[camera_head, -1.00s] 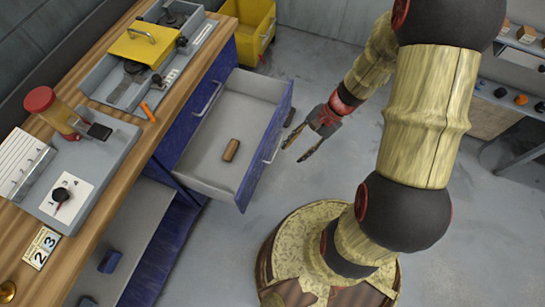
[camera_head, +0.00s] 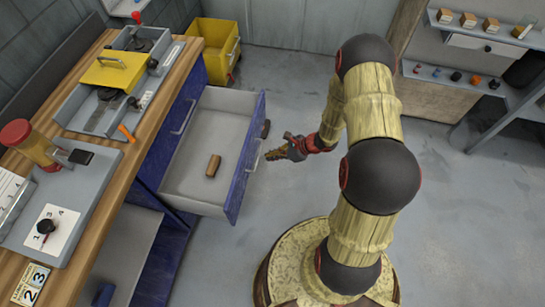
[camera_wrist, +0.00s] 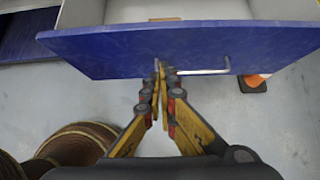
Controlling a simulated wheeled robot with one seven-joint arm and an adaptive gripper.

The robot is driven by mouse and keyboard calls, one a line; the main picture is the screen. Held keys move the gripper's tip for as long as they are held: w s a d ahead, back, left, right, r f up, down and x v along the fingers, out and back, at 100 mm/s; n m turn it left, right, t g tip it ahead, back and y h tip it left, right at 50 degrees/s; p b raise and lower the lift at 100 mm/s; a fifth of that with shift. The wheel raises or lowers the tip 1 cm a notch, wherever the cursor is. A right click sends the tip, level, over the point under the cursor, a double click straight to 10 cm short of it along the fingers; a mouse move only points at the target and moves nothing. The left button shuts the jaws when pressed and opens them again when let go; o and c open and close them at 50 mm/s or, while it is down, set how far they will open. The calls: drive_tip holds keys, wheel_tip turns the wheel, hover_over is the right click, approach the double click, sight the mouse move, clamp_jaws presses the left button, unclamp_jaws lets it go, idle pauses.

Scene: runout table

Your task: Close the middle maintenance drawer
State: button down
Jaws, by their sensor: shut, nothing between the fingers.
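The open drawer (camera_head: 190,185) has a grey inside and a blue front. It sticks out from the bench, and a small brown block (camera_head: 213,166) lies on its floor. My gripper (camera_head: 270,156) is shut and empty, just to the right of the drawer front. In the wrist view the blue drawer front (camera_wrist: 110,50) spans the top, with a silver bar handle (camera_wrist: 205,71). My shut fingertips (camera_wrist: 160,68) are at the left end of that handle in the picture; I cannot tell whether they touch it.
The wooden bench top (camera_head: 95,195) carries grey trays and a yellow lid (camera_head: 115,68). A yellow bin (camera_head: 218,48) stands on the floor behind. An orange and black object (camera_wrist: 254,83) is on the floor by the drawer.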

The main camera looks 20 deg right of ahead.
sight(244, 161)
drive_tip(key=shift+w+a+f+b, duration=0.4)
drive_tip(key=shift+w+a+f, duration=0.4)
drive_tip(key=shift+a, duration=0.35)
drive_tip(key=shift+w+a+f+b, duration=0.4)
drive_tip(key=shift+w+a+f, duration=0.25)
drive_tip(key=shift+w+a, duration=0.35)
drive_tip(key=shift+w+a+f+b, duration=0.4)
drive_tip(key=shift+w+a+f, duration=0.35)
drive_tip(key=shift+a, duration=0.5)
drive_tip(key=shift+a, duration=0.1)
drive_tip(key=w+a+b, duration=0.2)
drive_tip(key=w+a, duration=0.7)
drive_tip(key=a, duration=0.3)
drive_tip(key=w+a+b, duration=0.3)
drive_tip(key=w+a, duration=0.6)
drive_tip(key=a, duration=0.3)
drive_tip(key=shift+a, duration=0.3)
drive_tip(key=shift+r, duration=0.1)
